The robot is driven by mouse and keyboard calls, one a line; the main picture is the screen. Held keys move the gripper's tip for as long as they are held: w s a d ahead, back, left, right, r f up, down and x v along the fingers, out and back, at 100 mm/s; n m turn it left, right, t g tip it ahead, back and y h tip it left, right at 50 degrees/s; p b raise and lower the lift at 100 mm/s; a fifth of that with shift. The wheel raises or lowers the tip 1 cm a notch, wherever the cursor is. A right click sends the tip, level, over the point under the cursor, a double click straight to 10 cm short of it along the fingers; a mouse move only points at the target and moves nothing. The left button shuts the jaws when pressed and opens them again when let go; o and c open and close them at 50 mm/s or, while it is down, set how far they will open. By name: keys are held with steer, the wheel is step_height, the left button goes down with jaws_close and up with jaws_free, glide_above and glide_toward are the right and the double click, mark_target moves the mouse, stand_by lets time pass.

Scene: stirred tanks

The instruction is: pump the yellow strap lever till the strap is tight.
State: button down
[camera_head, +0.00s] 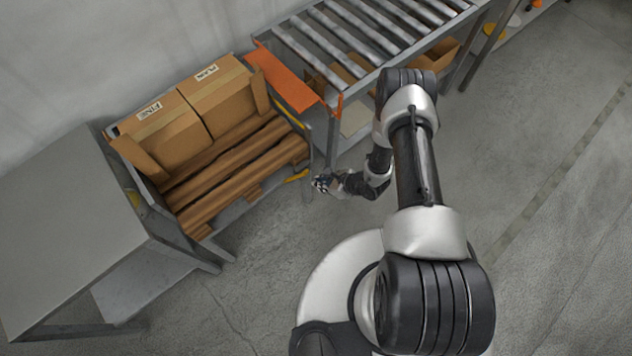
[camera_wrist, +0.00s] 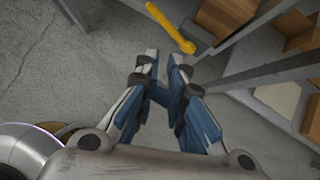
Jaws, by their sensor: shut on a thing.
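The yellow strap lever (camera_head: 297,175) sticks out at the lower right corner of the rack that holds the boxes. In the wrist view the lever (camera_wrist: 172,28) lies at the top centre, just beyond my fingertips.
Cardboard boxes (camera_head: 185,115) and brown beams (camera_head: 235,168) fill the rack. A roller conveyor (camera_head: 350,40) with an orange end plate (camera_head: 287,75) stands behind my gripper. A grey table (camera_head: 65,220) is at the left. The floor (camera_head: 545,170) at the right is clear.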

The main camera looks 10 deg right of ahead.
mark_target(295, 177)
steer(key=a+r+b+x, duration=0.1)
steer(key=b+x, duration=0.3)
steer(key=x, duration=0.8)
steer(key=shift+w, duration=0.35)
